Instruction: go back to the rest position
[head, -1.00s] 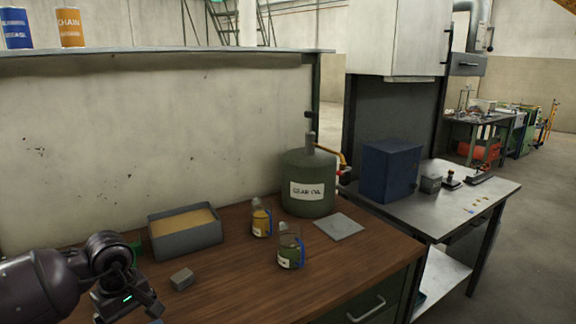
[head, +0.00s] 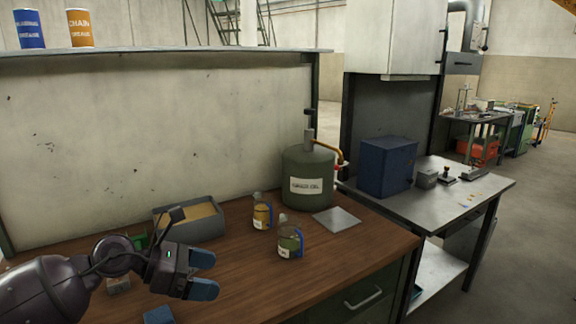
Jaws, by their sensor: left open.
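My left gripper (head: 203,275) shows at the lower left in the head view, above the wooden bench. Its two blue-tipped fingers stand apart, pointing right, with nothing between them. My left arm comes in from the lower left corner. The gripper covers part of the grey tray (head: 212,212) with tan filling behind it. My right gripper is not in view.
A blue box (head: 387,168) stands on the metal table.

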